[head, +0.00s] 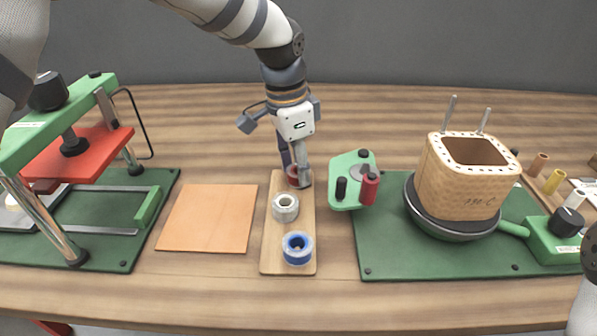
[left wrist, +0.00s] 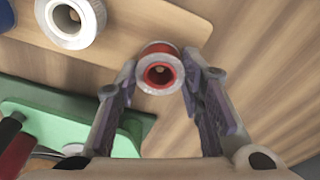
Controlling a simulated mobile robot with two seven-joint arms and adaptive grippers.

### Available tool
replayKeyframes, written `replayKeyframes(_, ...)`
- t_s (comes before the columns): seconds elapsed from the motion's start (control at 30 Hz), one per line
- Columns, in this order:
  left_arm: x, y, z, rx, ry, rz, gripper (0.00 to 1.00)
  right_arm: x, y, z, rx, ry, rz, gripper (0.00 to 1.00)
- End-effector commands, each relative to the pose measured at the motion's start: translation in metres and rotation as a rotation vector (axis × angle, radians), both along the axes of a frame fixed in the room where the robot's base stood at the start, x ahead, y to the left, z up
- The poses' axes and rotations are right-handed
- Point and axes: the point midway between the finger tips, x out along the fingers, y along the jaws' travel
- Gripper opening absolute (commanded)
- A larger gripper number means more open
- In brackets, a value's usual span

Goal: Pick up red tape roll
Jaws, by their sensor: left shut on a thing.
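The red tape roll (left wrist: 160,68) sits between the two fingertips of my left gripper (left wrist: 164,80) in the left wrist view, with its red rim and pale face showing. In the head view the left gripper (head: 298,180) points down at the far end of the wooden board (head: 267,254). It is shut on the red tape roll (head: 293,183), which is partly hidden behind the fingers there. I cannot tell whether the roll touches the board. My right gripper is not in view.
A white tape roll (head: 285,207) and a blue tape roll (head: 297,248) stand on the same board. A green holder (head: 346,196) with red and black cylinders is just right of the gripper. An orange-brown sheet (head: 208,218) lies left. A wooden coil former (head: 461,178) stands at right.

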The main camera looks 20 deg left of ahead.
Motion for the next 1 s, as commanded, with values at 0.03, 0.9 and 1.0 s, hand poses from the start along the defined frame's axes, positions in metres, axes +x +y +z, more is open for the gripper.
replayKeyframes(0.03,0.0,0.0,0.0,0.0,0.0,0.0,0.19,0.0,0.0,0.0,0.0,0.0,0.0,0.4)
replayKeyframes(0.9,-0.125,-0.053,0.128,0.001,0.001,0.0,0.19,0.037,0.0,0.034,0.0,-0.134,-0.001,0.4)
replayKeyframes(1.0,-0.129,-0.055,0.129,0.0,0.001,0.0,0.19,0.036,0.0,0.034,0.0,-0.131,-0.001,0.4)
